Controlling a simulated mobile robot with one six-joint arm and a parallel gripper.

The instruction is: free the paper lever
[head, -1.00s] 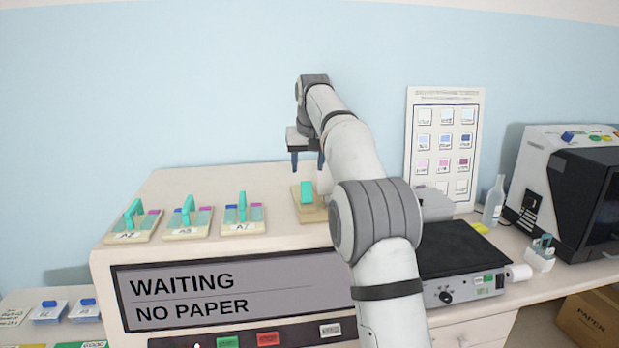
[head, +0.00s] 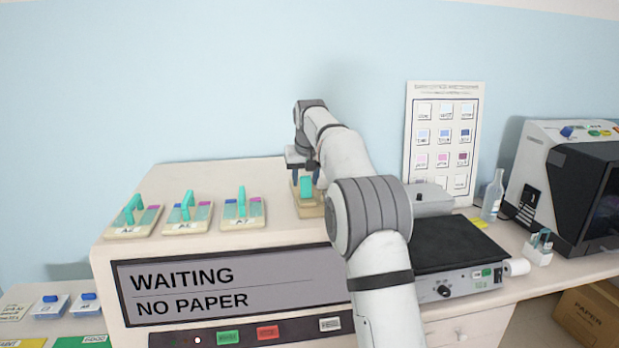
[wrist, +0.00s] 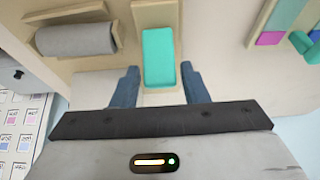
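The paper lever looks to be the teal upright block (head: 306,187) on a tan base at the right of the machine's top. It shows in the wrist view (wrist: 159,57) as a rounded teal bar on a tan plate. My gripper (head: 304,170) is over it, pointing down. In the wrist view my gripper (wrist: 159,72) is open, with one blue finger on each side of the block's near end and a small gap on both sides. Part of the base is hidden by my arm in the head view. The machine's display (head: 235,287) reads "WAITING" and "NO PAPER".
A grey roll (wrist: 76,40) lies in a tan holder left of the block in the wrist view. Several tan plates with teal clips, one labelled A2 (head: 133,221), stand on the machine's left. A black-topped device (head: 452,254) is at right.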

